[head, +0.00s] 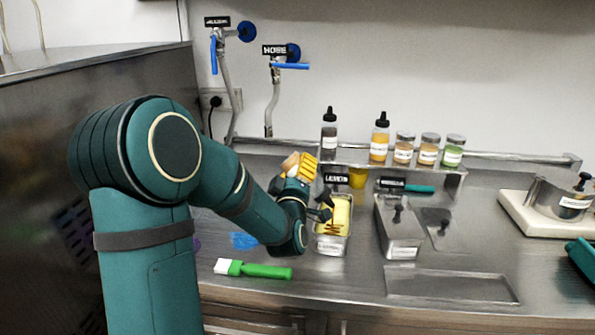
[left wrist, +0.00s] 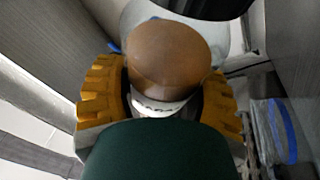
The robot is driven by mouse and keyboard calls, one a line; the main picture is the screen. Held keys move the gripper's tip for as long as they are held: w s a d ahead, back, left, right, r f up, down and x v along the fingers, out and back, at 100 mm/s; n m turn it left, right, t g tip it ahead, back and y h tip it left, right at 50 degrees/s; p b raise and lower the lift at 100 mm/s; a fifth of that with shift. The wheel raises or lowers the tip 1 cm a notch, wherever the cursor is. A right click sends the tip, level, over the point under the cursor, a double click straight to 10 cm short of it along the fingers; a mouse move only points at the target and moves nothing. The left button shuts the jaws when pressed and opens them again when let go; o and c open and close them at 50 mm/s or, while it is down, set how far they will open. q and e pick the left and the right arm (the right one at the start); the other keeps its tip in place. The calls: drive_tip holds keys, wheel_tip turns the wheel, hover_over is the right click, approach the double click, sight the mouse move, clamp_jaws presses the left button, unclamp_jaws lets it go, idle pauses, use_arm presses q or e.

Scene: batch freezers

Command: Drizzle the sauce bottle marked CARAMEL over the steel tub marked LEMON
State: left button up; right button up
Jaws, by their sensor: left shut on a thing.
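My left gripper (head: 298,165) has yellow fingers and is shut on a caramel-brown bottle (head: 290,161), up and to the left of the lemon tub. In the left wrist view the bottle (left wrist: 168,60) sits between both yellow fingers, with its rounded brown end and part of a white label showing. The label's text cannot be read, and the nozzle cannot be made out. My wrist partly hides the tub's left side. My right gripper is not in view.
A dark sauce bottle (head: 329,142), a yellow one (head: 380,142) and several labelled jars (head: 428,150) stand on the back shelf. A lidded steel tub (head: 400,240) stands right of the lemon tub.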

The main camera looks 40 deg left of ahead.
use_arm(q)
drive_tip(key=shift+w+a, duration=0.45)
drive_tip(key=shift+w, duration=0.4)
drive_tip(key=shift+w+a, duration=0.4)
drive_tip(key=shift+w, duration=0.4)
drive_tip(key=shift+w+a, duration=0.15)
drive_tip(key=shift+w, duration=0.05)
drive_tip(key=shift+w+a, duration=0.45)
drive_tip(key=shift+w, duration=0.45)
drive_tip(key=shift+w+a, duration=0.45)
drive_tip(key=shift+w, duration=0.4)
drive_tip(key=shift+w+a, duration=0.5)
drive_tip(key=shift+w, duration=0.4)
drive_tip(key=shift+w+a, duration=0.45)
drive_tip(key=shift+w, duration=0.4)
drive_tip(key=shift+w, duration=0.1)
drive_tip(key=n+g, duration=0.1)
drive_tip(key=n, duration=0.3)
drive_tip(key=shift+n+g, duration=0.3)
drive_tip(key=shift+g, duration=0.1)
